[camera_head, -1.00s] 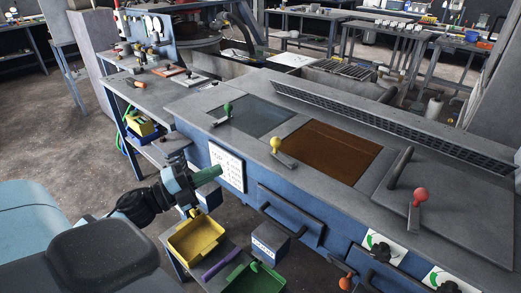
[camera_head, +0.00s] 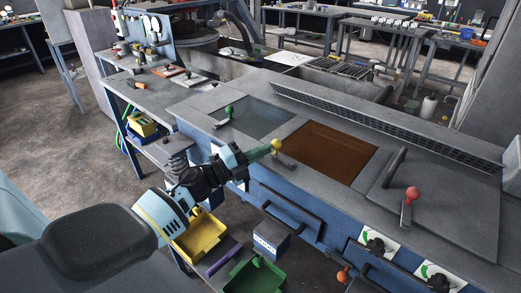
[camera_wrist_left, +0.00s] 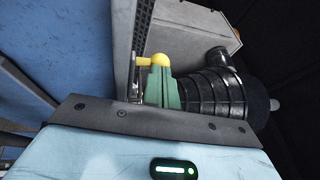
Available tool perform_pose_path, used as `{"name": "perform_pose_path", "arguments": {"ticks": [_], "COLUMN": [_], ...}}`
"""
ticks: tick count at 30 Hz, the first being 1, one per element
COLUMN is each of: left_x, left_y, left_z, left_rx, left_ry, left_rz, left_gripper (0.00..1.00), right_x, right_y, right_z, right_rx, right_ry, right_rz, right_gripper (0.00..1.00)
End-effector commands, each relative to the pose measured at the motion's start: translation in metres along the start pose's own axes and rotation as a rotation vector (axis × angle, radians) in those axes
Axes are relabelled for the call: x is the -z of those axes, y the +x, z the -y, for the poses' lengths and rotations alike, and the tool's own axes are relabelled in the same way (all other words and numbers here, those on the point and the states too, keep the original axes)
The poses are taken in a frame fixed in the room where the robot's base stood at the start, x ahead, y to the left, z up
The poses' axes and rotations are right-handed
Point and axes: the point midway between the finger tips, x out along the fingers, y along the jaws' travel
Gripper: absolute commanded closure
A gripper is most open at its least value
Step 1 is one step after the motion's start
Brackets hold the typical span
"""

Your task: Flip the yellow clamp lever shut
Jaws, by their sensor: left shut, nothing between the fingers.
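The yellow clamp lever (camera_head: 277,147) has a round knob and stands on the front edge of the grey machine top, by the brown screen panel. My left gripper (camera_head: 265,152) has green fingers, is shut and empty, and has its tips close beside the yellow knob. In the left wrist view the yellow knob (camera_wrist_left: 160,60) shows just past the green fingertips (camera_wrist_left: 160,72). I cannot tell whether they touch. The lever's base is partly hidden there. My right gripper does not show.
A green-knobbed lever (camera_head: 228,112) stands to the left and a red-knobbed lever (camera_head: 412,194) to the right on the machine top. The brown panel (camera_head: 325,153) lies behind the yellow lever. A yellow bin (camera_head: 203,238) and a green bin (camera_head: 254,277) sit low in front.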

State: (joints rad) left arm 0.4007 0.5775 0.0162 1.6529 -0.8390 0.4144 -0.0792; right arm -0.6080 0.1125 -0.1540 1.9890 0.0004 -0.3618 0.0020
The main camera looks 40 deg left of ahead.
Motion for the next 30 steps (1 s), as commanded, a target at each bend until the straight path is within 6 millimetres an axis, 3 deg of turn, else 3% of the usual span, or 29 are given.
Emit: {"name": "perform_pose_path", "arguments": {"ticks": [30], "left_x": [-0.013], "left_y": [0.02], "left_z": [-0.004], "left_rx": [-0.001], "left_ry": [0.0], "left_rz": [0.001], "left_gripper": [1.0], "right_x": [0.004], "right_y": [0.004], "right_z": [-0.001], "right_rx": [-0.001], "right_ry": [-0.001], "right_rz": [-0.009], "right_gripper": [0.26]}}
